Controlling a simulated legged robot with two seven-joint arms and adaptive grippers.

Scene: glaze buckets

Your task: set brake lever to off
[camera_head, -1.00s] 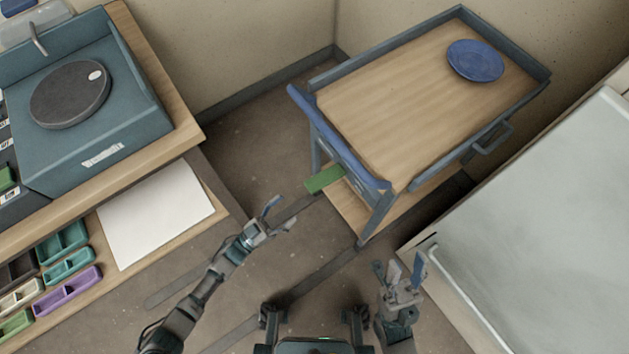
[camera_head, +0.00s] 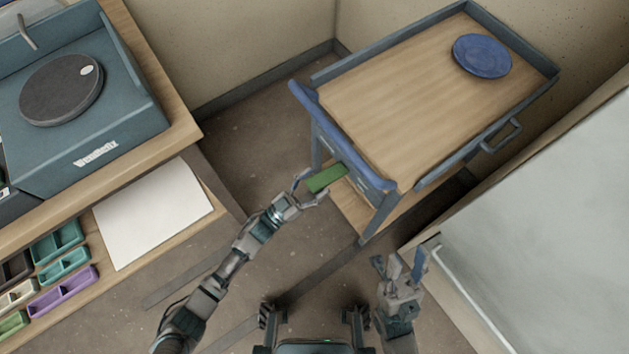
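The green brake lever (camera_head: 326,179) sticks out from the near left end of the blue cart (camera_head: 343,133), below its push handle. My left gripper (camera_head: 306,184) is at the lever's left end, its fingers spread and seemingly on either side of the tip. I cannot tell whether they touch it. My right gripper (camera_head: 401,262) is open and empty, low in the view, in front of the cart and left of the pale cabinet. Any marking for on or off on the lever is not visible.
A blue plate (camera_head: 482,56) lies on the cart's wooden top. A pale cabinet (camera_head: 540,225) stands at the right. At the left are a workbench with a pottery wheel (camera_head: 62,90), a white sheet (camera_head: 150,213) and coloured trays (camera_head: 63,289). Floor is free between bench and cart.

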